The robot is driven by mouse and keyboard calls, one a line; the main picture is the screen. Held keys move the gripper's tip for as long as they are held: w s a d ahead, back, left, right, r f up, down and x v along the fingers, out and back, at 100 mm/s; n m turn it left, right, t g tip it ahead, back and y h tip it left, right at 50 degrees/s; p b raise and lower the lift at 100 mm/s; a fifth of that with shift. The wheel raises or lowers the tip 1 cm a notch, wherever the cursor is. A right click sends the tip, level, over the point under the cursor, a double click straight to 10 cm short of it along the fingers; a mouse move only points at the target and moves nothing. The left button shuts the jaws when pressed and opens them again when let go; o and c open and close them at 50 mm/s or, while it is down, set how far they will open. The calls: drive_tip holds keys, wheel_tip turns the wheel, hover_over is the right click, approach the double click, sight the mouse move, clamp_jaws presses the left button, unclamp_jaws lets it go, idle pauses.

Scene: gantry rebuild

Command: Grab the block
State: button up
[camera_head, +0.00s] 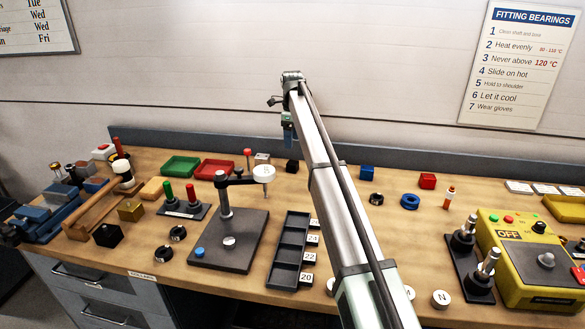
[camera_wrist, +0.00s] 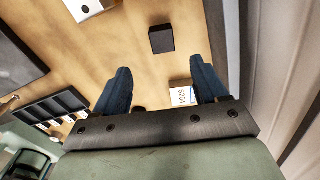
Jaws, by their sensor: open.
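Several blocks stand on the wooden bench. A small black block (camera_head: 292,166) is at the back, near and below my gripper (camera_head: 288,136). A larger black block (camera_head: 107,236) and a brass-coloured block (camera_head: 130,210) are at the left. In the wrist view, a black block (camera_wrist: 161,40) lies ahead of my gripper (camera_wrist: 160,66), roughly in line with the gap. The blue fingers are apart with nothing held. Which block is meant cannot be told.
A small box labelled 6204 (camera_wrist: 181,94) shows beside the right finger in the wrist view. A pale box (camera_head: 262,158), a press stand (camera_head: 228,240) and a dark compartment tray (camera_head: 290,250) are nearby. A grey back ledge (camera_head: 420,160) runs behind the bench.

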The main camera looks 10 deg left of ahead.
sight(292, 162)
drive_tip(key=f, duration=1.1)
drive_tip(key=shift+w+f, duration=0.2)
drive_tip(key=shift+f, duration=0.1)
drive_tip(key=shift+c, duration=0.3)
clamp_jaws()
